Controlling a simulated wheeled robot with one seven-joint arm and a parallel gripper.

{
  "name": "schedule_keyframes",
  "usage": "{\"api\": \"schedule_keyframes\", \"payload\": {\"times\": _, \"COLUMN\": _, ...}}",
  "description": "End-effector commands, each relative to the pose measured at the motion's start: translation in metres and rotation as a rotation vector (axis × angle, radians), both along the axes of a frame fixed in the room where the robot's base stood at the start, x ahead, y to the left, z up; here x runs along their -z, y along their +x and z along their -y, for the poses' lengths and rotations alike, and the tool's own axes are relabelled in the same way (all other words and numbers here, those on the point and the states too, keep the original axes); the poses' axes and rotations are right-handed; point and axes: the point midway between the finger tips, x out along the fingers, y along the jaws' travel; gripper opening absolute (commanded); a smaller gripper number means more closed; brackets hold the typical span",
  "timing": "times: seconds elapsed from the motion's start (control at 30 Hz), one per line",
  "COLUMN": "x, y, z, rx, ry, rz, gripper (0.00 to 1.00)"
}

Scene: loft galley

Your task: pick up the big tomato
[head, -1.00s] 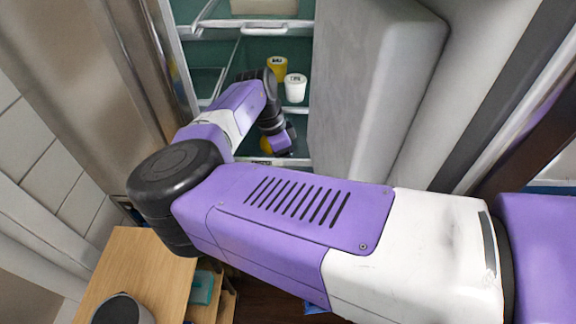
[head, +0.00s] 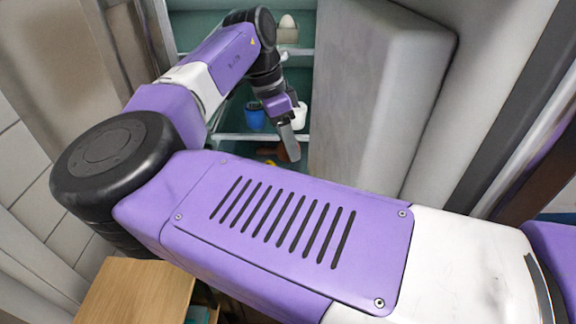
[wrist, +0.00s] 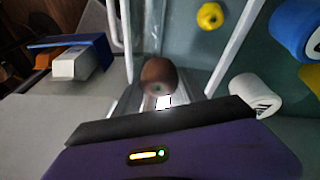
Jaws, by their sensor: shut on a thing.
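The big tomato (wrist: 158,75), a round, dark brownish-red thing, sits between my fingertips in the wrist view. My gripper (wrist: 155,98) is shut on it. In the head view my gripper (head: 291,146) points down in front of the open fridge's lower shelves, close to the door's inner side. Only a reddish-brown patch of the tomato (head: 283,153) shows there, mostly hidden behind the finger.
The fridge door (head: 385,90) stands open just right of my gripper. A blue cup (head: 255,117) and a white cup (head: 300,116) stand on a shelf behind it. A yellow fruit (wrist: 210,16) lies inside. A wooden counter (head: 135,290) is at lower left.

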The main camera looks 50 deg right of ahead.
Motion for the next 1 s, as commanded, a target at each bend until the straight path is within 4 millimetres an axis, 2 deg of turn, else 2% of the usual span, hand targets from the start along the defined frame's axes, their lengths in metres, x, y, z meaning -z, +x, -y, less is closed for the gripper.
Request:
{"api": "schedule_keyframes", "payload": {"times": 0.07, "x": -0.017, "y": 0.000, "z": 0.001, "rx": 0.001, "ry": -0.005, "rz": 0.000, "gripper": 0.07}}
{"api": "schedule_keyframes", "payload": {"times": 0.7, "x": -0.015, "y": -0.087, "z": -0.112, "rx": -0.002, "ry": 0.000, "rz": -0.001, "gripper": 0.07}}
{"api": "schedule_keyframes", "payload": {"times": 1.0, "x": -0.016, "y": -0.109, "z": -0.139, "rx": -0.001, "ry": -0.002, "rz": -0.002, "gripper": 0.07}}
